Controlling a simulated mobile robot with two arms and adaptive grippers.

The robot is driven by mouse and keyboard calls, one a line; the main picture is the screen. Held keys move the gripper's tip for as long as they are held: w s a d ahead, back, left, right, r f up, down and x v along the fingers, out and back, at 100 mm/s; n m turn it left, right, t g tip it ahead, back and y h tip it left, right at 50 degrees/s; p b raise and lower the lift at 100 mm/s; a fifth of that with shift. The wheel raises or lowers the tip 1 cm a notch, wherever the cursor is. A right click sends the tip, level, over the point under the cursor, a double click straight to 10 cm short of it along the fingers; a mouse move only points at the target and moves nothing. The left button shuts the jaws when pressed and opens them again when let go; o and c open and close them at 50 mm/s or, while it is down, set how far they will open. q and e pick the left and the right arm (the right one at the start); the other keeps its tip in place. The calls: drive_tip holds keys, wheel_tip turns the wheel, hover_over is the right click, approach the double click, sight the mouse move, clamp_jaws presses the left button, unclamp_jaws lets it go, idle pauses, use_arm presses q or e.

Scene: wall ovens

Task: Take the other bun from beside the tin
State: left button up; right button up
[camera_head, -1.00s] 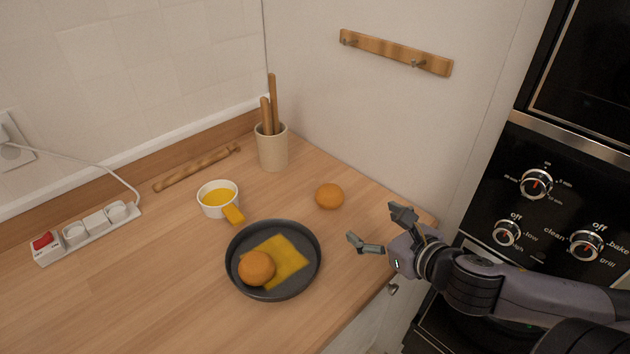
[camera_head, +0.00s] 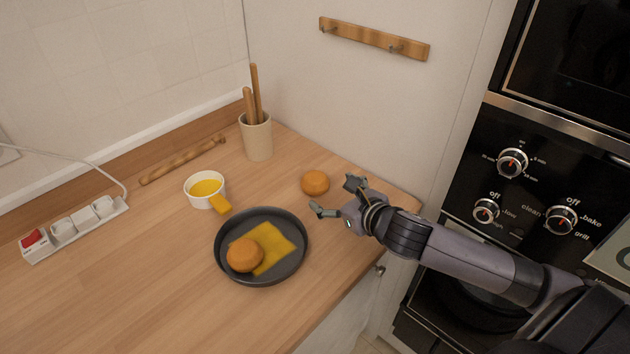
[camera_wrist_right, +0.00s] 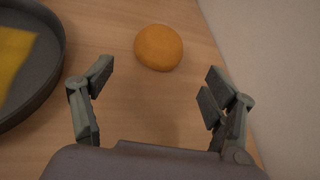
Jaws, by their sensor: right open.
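A round orange-brown bun (camera_head: 315,182) sits on the wooden counter to the right of the dark round tin (camera_head: 229,274). Another bun (camera_head: 245,255) is in the tin, resting partly on a yellow sheet (camera_head: 274,246). My right gripper (camera_head: 335,197) is open and empty, just in front of the bun on the counter and apart from it. In the right wrist view this bun (camera_wrist_right: 158,47) lies beyond the open fingertips (camera_wrist_right: 158,80), roughly centred between them. The tin's edge (camera_wrist_right: 52,75) shows at the left there. My left gripper is not in view.
A crock with wooden utensils (camera_head: 257,138), a rolling pin (camera_head: 182,160) and a power strip (camera_head: 72,227) stand farther back or left. The wall is close to the bun's right.

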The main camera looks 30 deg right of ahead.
sight(320, 185)
drive_tip(key=shift+x, duration=1.1)
drive_tip(key=shift+w+a, duration=0.1)
drive_tip(key=shift+w, duration=0.25)
drive_tip(key=x, duration=0.1)
drive_tip(key=p+x, duration=0.1)
drive_tip(key=x, duration=0.1)
drive_tip(key=shift+w+a+r, duration=0.15)
drive_tip(key=shift+w+r, duration=0.05)
drive_tip(key=shift+w, duration=0.05)
drive_tip(key=shift+w+f, duration=0.25)
drive_tip(key=shift+w, duration=0.25)
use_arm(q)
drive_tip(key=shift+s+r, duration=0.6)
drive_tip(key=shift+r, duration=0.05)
use_arm(e)
drive_tip(key=shift+c, duration=0.3)
drive_tip(key=c, duration=1.1)
drive_tip(key=shift+c, duration=0.2)
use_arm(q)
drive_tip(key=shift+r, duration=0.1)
